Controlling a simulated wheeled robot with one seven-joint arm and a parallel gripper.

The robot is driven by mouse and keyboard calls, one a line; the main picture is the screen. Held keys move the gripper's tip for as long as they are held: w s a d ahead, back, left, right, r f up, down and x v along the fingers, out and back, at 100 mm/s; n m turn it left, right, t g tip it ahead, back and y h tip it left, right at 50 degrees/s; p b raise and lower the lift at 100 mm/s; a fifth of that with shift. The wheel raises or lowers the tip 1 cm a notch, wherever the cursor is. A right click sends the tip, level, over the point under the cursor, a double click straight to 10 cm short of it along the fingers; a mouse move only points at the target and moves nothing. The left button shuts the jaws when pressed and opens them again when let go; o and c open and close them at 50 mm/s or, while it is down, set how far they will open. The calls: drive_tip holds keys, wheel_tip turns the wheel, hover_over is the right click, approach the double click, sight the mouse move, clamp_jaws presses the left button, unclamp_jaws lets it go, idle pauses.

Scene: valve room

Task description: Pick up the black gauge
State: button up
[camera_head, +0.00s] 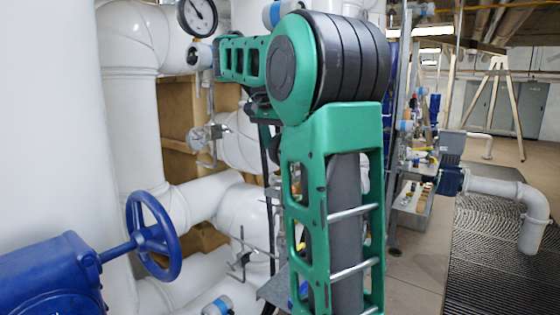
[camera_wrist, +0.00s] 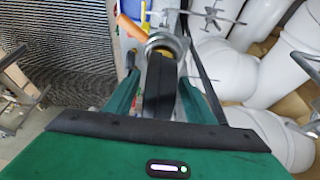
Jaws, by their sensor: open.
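In the wrist view my gripper (camera_wrist: 162,80) is open, with one green finger on each side of a dark, upright-looking object (camera_wrist: 160,90). This object is black along its body and has a round silvery ring at its far end. It may be the black gauge, but its face does not show clearly. I cannot tell whether the fingers touch it. In the head view a round gauge (camera_head: 198,14) with a black rim and white dial sits on the pipework at the top. My green arm hides my gripper and the dark object there.
An orange-handled item (camera_wrist: 131,27) lies just beyond the ring. White pipes (camera_wrist: 238,66) fill the right of the wrist view. A blue handwheel (camera_head: 153,236) stands at the left in the head view. Floor grating (camera_head: 490,250) lies at the right.

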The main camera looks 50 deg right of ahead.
drive_tip(key=shift+c, duration=0.7)
drive_tip(key=c, duration=0.9)
drive_tip(key=shift+r, duration=0.15)
